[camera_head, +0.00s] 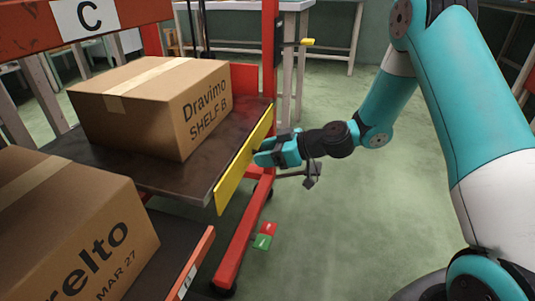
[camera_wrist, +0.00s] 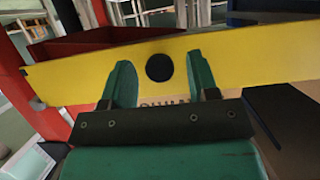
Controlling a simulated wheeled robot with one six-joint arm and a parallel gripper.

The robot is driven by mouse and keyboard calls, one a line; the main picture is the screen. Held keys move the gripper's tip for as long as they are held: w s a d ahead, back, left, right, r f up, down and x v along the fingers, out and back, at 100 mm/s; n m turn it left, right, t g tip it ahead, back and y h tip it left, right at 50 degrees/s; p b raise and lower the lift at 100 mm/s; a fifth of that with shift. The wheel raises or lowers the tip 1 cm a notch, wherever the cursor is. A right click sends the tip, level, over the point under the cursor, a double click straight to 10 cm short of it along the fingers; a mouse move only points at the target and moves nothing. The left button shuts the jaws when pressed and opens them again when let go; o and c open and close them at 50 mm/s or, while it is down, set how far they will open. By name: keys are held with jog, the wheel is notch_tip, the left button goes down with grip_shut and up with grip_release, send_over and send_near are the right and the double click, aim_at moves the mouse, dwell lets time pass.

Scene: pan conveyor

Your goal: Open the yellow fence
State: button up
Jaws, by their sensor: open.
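The yellow fence (camera_head: 233,177) is a long flat bar along the edge of the shelf board that bears the Dravimo box. It stands upright along that edge. In the wrist view the yellow fence (camera_wrist: 250,60) spans the picture, with a round black knob (camera_wrist: 160,67) on its face. My gripper (camera_head: 259,157) is at the outer side of the fence, close to its middle. In the wrist view my gripper (camera_wrist: 158,72) has its green fingers apart, one on each side of the knob. Whether they touch the fence or knob cannot be told.
The cardboard Dravimo box (camera_head: 150,100) stands on the shelf board (camera_head: 180,183) behind the fence. Another box (camera_head: 75,225) is at the lower left. A red rack post (camera_head: 268,60) rises beside the fence's far end. Green floor (camera_head: 340,220) is clear to the right.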

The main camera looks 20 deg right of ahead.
aim_at(250, 135)
grip_shut()
notch_tip(250, 135, up, 6)
jog(key=p, duration=0.3)
jog(key=shift+r+p, duration=0.1)
jog(key=shift+p, duration=0.25)
jog(key=shift+c, duration=0.7)
grip_release()
jog(key=shift+d, duration=0.1)
jog(key=shift+o, duration=0.7)
